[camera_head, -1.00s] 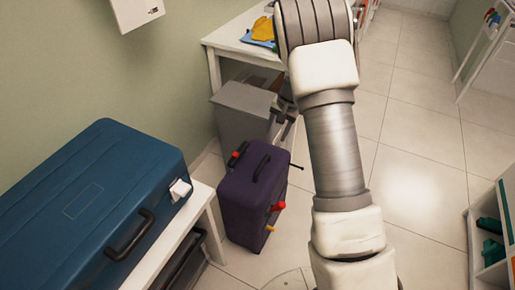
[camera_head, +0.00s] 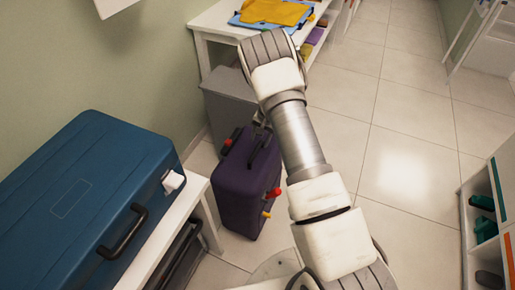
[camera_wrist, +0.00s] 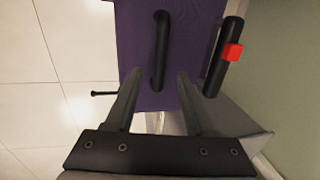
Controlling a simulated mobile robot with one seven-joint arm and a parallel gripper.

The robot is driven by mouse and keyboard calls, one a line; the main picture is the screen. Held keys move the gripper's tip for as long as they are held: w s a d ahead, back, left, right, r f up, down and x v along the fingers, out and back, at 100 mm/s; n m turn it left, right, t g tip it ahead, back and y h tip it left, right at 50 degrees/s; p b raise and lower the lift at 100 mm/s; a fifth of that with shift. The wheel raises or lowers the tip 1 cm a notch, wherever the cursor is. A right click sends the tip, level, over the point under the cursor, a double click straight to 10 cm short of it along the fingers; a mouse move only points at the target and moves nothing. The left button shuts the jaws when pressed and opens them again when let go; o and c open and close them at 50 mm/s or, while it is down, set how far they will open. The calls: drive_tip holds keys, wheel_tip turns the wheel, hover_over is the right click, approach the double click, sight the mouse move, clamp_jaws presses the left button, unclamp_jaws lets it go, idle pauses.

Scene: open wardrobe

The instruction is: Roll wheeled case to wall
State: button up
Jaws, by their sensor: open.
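The wheeled case is a purple suitcase (camera_head: 247,190) standing upright on the floor between the white bench and the grey bin. It has a black top handle (camera_head: 261,150) and red and yellow fittings on its side. Its wheels are hidden. My gripper is mostly hidden behind my arm in the head view. In the wrist view my gripper (camera_wrist: 160,73) is open, pointing at the top of the purple case (camera_wrist: 188,25). The black handle (camera_wrist: 160,50) lies between the finger lines; whether the fingers reach around it I cannot tell. The green wall (camera_head: 110,65) is at left.
A grey bin (camera_head: 228,104) stands just behind the case. A blue case (camera_head: 85,205) rests on the white bench (camera_head: 197,192) at left. A white table (camera_head: 212,30) with folded cloths is beyond. A shelf (camera_head: 466,225) stands at right. The tiled floor between is clear.

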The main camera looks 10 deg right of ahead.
sight(257, 149)
drive_tip(key=f, duration=0.3)
drive_tip(key=a+f, duration=0.1)
drive_tip(key=f, duration=0.1)
drive_tip(key=shift+w+b, duration=0.3)
clamp_jaws()
idle(1.1)
